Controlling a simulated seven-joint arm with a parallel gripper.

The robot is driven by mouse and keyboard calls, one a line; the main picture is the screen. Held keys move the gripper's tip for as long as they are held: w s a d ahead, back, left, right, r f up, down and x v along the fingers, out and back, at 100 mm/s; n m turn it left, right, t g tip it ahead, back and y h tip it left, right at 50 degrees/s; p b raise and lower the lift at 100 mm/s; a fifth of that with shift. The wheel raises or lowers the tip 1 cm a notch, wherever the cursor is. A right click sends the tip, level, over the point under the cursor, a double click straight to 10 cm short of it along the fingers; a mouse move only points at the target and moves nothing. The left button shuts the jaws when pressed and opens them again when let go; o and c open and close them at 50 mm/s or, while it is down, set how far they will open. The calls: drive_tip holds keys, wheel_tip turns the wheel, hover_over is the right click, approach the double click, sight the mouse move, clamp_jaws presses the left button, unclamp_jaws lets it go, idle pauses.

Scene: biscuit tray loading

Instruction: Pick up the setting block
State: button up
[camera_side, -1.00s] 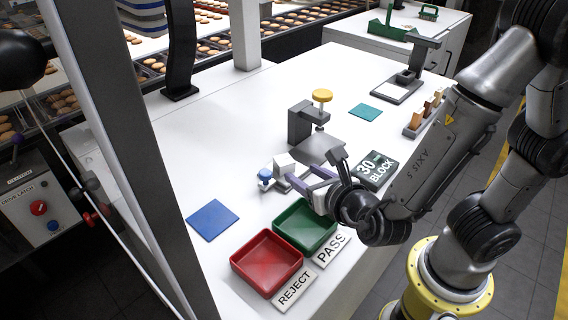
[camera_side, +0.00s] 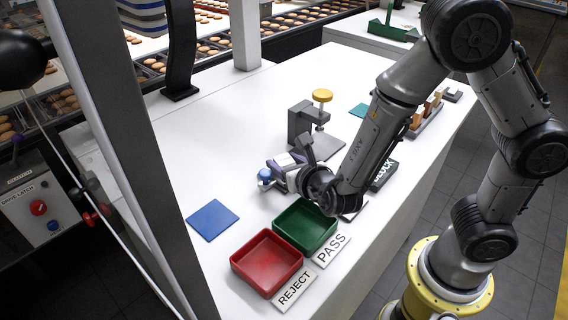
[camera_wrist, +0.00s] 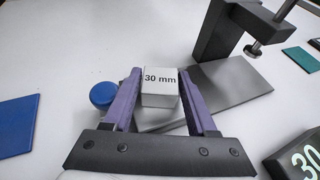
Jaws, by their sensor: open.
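The setting block is a white block marked "30 mm" (camera_wrist: 160,88), seen upright between my gripper's two purple fingers in the wrist view. My gripper (camera_wrist: 160,76) is open, with one finger on each side of the block; whether either finger touches it I cannot tell. In the side view my gripper (camera_side: 284,166) is low over the table beside the blue-topped knob (camera_side: 265,175), and the fingers and wrist mostly hide the block. The dark "30 BLOCK" plate (camera_side: 384,174) is partly hidden behind my arm.
A grey clamp-like gauge with a yellow knob (camera_side: 322,96) stands just behind the gripper. A green tray (camera_side: 333,222) and a red tray (camera_side: 237,264) lie in front, with PASS and REJECT signs. A blue mat (camera_side: 212,220) lies left.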

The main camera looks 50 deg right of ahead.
clamp_jaws()
idle(0.3)
drive_tip(key=shift+r, duration=0.15)
drive_tip(key=shift+r, duration=0.6)
drive_tip(key=s+d+r, duration=0.2)
drive_tip(key=s+r, duration=0.9)
drive_tip(key=s, duration=0.2)
drive_tip(key=shift+s+r, duration=0.25)
drive_tip(key=shift+s, duration=0.15)
